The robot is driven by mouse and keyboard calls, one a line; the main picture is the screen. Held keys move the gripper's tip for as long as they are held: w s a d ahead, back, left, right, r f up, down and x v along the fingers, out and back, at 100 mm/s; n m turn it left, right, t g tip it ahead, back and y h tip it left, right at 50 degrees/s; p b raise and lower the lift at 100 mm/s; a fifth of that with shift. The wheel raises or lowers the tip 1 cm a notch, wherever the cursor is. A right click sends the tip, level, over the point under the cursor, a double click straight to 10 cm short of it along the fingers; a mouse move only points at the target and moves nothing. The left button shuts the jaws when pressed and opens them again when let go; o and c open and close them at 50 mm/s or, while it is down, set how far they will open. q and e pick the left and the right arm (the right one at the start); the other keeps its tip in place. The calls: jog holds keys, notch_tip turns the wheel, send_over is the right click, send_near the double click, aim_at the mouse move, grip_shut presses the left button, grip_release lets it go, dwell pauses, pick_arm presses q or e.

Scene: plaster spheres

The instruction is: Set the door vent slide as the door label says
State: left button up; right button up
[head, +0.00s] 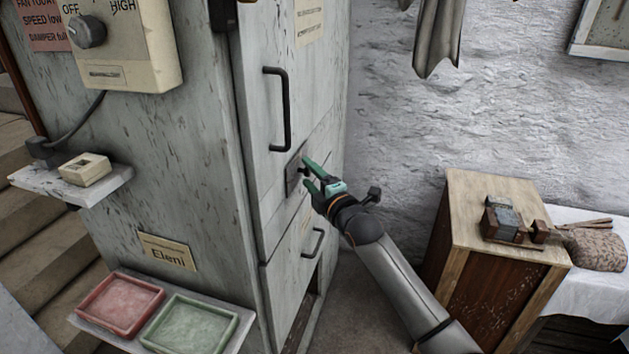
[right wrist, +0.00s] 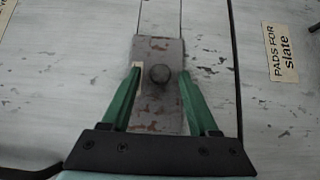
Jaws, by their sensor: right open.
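The vent slide is a worn grey metal plate (head: 293,176) on the pale cabinet door (head: 262,190). In the right wrist view the plate (right wrist: 160,112) carries a round dark knob (right wrist: 159,74). My right gripper (head: 306,169) is open at the plate. In the right wrist view its green fingers (right wrist: 160,78) stand on either side of the knob, with gaps showing between them and it. The door label (head: 310,20) is a cream paper high on the door, cut by the top edge; its writing is too small to read. My left gripper is not in view.
A black door handle (head: 281,108) is above the plate, and a smaller handle (head: 313,243) below. A control box (head: 125,45) and red and green trays (head: 122,304) are left; a wooden cabinet (head: 490,190) is right.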

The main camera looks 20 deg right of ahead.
jog(key=s+d, duration=0.2)
jog(key=s, duration=1)
jog(key=shift+s+d+b, duration=0.15)
jog(key=shift+d+b, duration=0.05)
jog(key=shift+b, duration=0.1)
jog(key=shift+f, duration=0.1)
jog(key=s+a+f+m+g, duration=0.15)
jog(key=s+f+m, duration=0.3)
jog(key=f, duration=0.45)
jog(key=s+a+f+m+g, duration=0.1)
jog(key=s+f+m+g, duration=0.25)
jog(key=s+f, duration=0.4)
jog(key=s+a+f+m+g+h+p, duration=0.1)
jog(key=s+f+m+g, duration=0.2)
jog(key=s+f+m, duration=0.7)
jog(key=s+f, duration=0.5)
jog(key=s, duration=0.1)
jog(key=shift+s+a+f, duration=0.3)
jog(key=shift+s+a, duration=0.1)
